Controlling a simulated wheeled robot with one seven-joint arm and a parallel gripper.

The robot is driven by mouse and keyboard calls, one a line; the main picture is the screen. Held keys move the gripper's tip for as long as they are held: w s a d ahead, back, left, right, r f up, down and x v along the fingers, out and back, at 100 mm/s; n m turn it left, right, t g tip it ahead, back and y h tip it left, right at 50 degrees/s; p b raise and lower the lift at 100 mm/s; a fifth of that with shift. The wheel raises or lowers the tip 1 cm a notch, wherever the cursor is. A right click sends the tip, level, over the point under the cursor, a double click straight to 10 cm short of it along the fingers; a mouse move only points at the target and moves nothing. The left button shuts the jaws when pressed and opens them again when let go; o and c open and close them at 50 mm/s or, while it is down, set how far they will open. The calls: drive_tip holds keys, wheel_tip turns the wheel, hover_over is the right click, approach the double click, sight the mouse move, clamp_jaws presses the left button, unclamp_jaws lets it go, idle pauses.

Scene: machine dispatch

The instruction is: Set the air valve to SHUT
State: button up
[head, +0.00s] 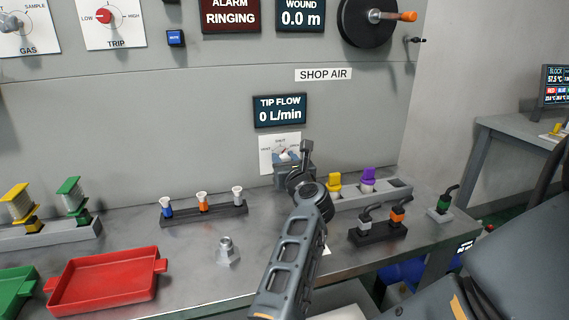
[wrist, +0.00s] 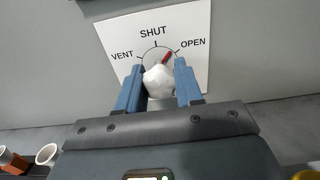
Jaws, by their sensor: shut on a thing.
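The air valve is a white knob (wrist: 158,82) with a red pointer (wrist: 167,56) on a white dial plate (wrist: 118,36) on the grey wall. In the wrist view the plate reads VENT at left, SHUT at top and OPEN at right. The red pointer slants up and right, towards the OPEN mark. My gripper (wrist: 158,88) is shut on the knob, one blue finger on each side. In the head view the plate (head: 268,143) is partly hidden behind my gripper (head: 285,165). The display above it (head: 280,111) reads TIP FLOW 0 L/min.
A rack of small nozzles (head: 204,215) stands left of my arm, with a metal fitting (head: 228,252) in front. A grey rack with yellow and purple pieces (head: 372,193) and a dark rack (head: 378,233) stand right. A red tray (head: 105,280) lies at left.

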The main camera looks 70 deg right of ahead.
drive_tip(key=n+b, duration=0.2)
drive_tip(key=n, duration=0.2)
drive_tip(key=shift+f+n, duration=0.15)
drive_tip(key=shift+n, duration=0.15)
drive_tip(key=shift+n+b, duration=1)
drive_tip(key=shift+n, duration=1)
drive_tip(key=o, duration=1)
drive_tip(key=shift+o, duration=0.2)
drive_tip(key=b+v, duration=0.2)
drive_tip(key=v, duration=0.5)
drive_tip(key=shift+s+a, duration=0.25)
drive_tip(key=shift+s, duration=0.05)
